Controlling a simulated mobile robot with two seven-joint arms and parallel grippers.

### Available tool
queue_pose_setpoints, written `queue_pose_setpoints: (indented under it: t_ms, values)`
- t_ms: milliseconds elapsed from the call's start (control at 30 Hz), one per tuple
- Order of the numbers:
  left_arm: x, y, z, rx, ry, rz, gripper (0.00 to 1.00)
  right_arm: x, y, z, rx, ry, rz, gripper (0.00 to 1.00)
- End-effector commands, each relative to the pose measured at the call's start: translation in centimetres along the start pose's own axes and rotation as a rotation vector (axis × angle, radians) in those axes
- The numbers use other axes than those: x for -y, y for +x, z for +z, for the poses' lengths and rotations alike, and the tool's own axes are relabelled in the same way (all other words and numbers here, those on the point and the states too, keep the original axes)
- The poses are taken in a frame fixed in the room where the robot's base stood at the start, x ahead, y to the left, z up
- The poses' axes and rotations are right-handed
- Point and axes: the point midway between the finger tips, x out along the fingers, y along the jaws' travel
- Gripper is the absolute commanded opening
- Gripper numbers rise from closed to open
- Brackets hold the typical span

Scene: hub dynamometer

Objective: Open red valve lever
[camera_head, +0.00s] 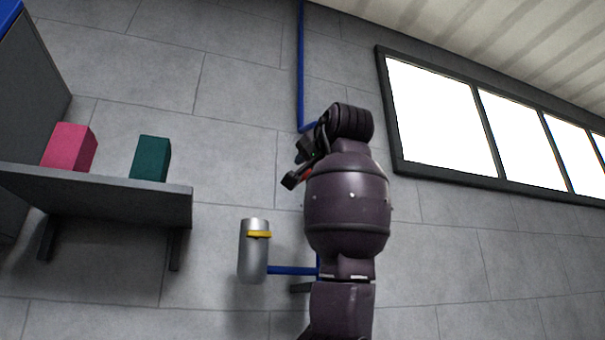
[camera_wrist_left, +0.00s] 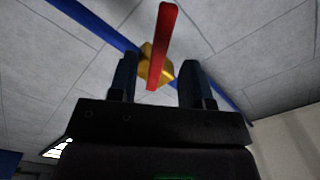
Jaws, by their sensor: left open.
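The red valve lever (camera_wrist_left: 164,40) shows in the left wrist view as a long bar in front of a brass valve body (camera_wrist_left: 158,68) on a blue pipe. Its lower end appears between the two fingers of my left gripper (camera_wrist_left: 158,80), which are apart with clear gaps on both sides. In the head view, my left gripper (camera_head: 297,166) is beside the blue pipe, and a small piece of the red lever (camera_head: 307,174) shows there. My dark arm hides most of the valve in that view. My right gripper is not in view.
A blue pipe (camera_head: 301,70) runs down the grey block wall. A silver cylinder with a yellow handle (camera_head: 253,262) joins a lower blue pipe (camera_head: 290,270). A shelf (camera_head: 120,198) at left holds a pink block (camera_head: 68,147) and a teal block (camera_head: 150,159). Windows (camera_head: 440,118) are at right.

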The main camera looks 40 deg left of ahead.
Motion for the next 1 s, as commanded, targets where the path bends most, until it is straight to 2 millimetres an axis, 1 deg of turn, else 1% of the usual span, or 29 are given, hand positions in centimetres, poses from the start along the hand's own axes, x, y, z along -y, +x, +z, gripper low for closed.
queue_pose_setpoints:
  t_ms: [33, 100, 300, 500, 767, 1000]
  values:
    - [0.1, 1.0, -0.1, 0.003, 0.001, 0.001, 0.45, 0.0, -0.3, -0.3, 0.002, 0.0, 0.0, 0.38]
    - [0.1, 2.1, -0.1, 0.001, 0.001, 0.0, 0.45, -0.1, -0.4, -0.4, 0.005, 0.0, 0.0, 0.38]
    - [0.1, 4.4, -0.1, 0.001, 0.0, 0.0, 0.45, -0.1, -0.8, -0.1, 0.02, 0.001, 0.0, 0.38]
    - [0.0, 5.3, 0.0, -0.001, -0.001, 0.0, 0.45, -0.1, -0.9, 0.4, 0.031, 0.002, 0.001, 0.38]
    - [0.0, 5.3, 0.0, -0.001, -0.002, 0.0, 0.45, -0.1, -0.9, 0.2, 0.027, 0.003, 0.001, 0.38]
    - [0.0, 5.3, 0.0, -0.001, -0.002, 0.0, 0.08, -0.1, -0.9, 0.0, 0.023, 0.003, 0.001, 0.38]
